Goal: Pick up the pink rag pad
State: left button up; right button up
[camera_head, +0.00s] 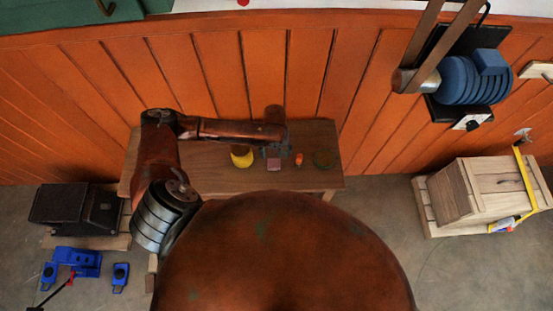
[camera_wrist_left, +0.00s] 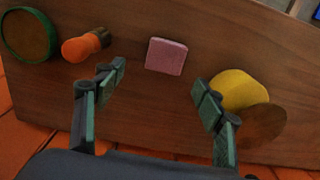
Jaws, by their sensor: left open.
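The pink rag pad (camera_wrist_left: 166,56) is a small flat square lying on the wooden table (camera_wrist_left: 140,110). In the left wrist view it lies beyond and between the fingertips of my left gripper (camera_wrist_left: 160,85), which is open and empty. In the head view the pad (camera_head: 273,164) shows on the bench top (camera_head: 210,180), close to my left gripper (camera_head: 275,145), whose fingers are hard to make out there. No gripper touches the pad in the wrist view. My right gripper is not in view.
A yellow round thing (camera_wrist_left: 240,90) lies right of the pad in the wrist view, near one finger. An orange object with a brown end (camera_wrist_left: 85,46) and a green-rimmed disc (camera_wrist_left: 30,34) lie to the left. An orange plank wall (camera_head: 215,75) stands behind the bench.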

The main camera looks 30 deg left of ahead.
aim_at(274, 163)
pick_arm(q)
jog(key=f, duration=0.2)
jog(key=s+f+p, duration=0.1)
jog(key=shift+a+f, duration=0.15)
jog(key=shift+f, duration=0.2)
jog(key=f, duration=0.3)
jog(key=shift+s+f, duration=0.1)
jog(key=shift+s, duration=0.1)
jog(key=shift+w+f, duration=0.1)
jog(key=shift+f, duration=0.15)
jog(key=shift+c, duration=0.4)
jog(key=c, duration=1.1)
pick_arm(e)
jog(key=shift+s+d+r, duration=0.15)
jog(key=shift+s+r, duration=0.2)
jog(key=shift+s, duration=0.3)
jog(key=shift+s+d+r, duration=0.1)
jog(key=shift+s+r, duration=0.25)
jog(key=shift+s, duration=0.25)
pick_arm(q)
jog(key=shift+r, duration=0.1)
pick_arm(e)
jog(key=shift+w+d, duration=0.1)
